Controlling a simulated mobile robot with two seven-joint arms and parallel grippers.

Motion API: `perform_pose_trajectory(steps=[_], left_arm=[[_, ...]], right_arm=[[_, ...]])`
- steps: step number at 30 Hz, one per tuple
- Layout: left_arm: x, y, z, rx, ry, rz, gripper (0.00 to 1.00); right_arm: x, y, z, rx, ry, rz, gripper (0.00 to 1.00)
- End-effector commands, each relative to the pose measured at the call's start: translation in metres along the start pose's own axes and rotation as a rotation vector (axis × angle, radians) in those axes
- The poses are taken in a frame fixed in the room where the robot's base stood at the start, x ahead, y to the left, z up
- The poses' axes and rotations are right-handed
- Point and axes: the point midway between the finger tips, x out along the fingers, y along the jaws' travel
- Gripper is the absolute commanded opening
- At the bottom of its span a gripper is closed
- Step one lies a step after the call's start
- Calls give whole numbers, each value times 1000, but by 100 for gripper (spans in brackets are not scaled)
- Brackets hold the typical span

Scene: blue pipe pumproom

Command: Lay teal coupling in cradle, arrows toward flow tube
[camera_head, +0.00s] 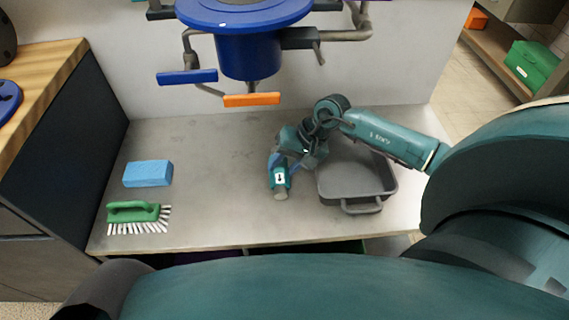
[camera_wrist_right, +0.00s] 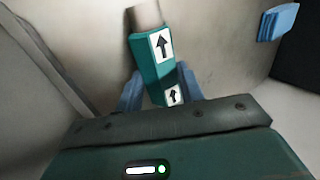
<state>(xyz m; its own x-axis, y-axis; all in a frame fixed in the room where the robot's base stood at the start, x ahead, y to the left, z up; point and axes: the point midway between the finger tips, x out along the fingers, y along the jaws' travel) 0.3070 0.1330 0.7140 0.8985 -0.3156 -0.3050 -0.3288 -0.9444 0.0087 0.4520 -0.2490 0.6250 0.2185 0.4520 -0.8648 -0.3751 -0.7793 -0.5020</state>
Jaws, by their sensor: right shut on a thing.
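The teal coupling (camera_head: 281,186) is a short piece with white arrow labels and a grey end. My right gripper (camera_head: 279,165) is shut on it above the bench, left of the grey tray. In the right wrist view the coupling (camera_wrist_right: 152,70) lies between my blue fingertips (camera_wrist_right: 160,92), its two black arrows pointing up the picture toward the grey end. In the head view that grey end faces the bench's front edge. Whether the coupling touches the bench is unclear. I cannot make out a cradle or a flow tube for certain. My left gripper is not in view.
A grey tray (camera_head: 355,180) with a front handle stands at the right of the bench (camera_head: 215,150). A blue sponge (camera_head: 148,173) and green brush (camera_head: 138,214) lie at the left. A blue drum (camera_head: 248,55) with blue and orange handles hangs over the back. The bench's middle is clear.

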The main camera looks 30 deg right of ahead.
Motion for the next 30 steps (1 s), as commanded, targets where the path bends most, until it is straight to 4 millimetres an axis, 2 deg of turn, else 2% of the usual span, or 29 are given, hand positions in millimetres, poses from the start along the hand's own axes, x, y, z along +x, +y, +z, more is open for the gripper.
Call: perform_pose_trajectory(steps=[4,14,17,24,30], left_arm=[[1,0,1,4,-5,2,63],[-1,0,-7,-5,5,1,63],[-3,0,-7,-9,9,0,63],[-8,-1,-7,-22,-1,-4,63],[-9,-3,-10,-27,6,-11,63]], right_arm=[[0,0,0,0,0,0,47],[-6,-2,0,0,1,0,47],[-21,-1,-1,-2,4,2,47],[-74,0,-1,-2,4,4,47],[-108,0,0,-1,2,4,47]])
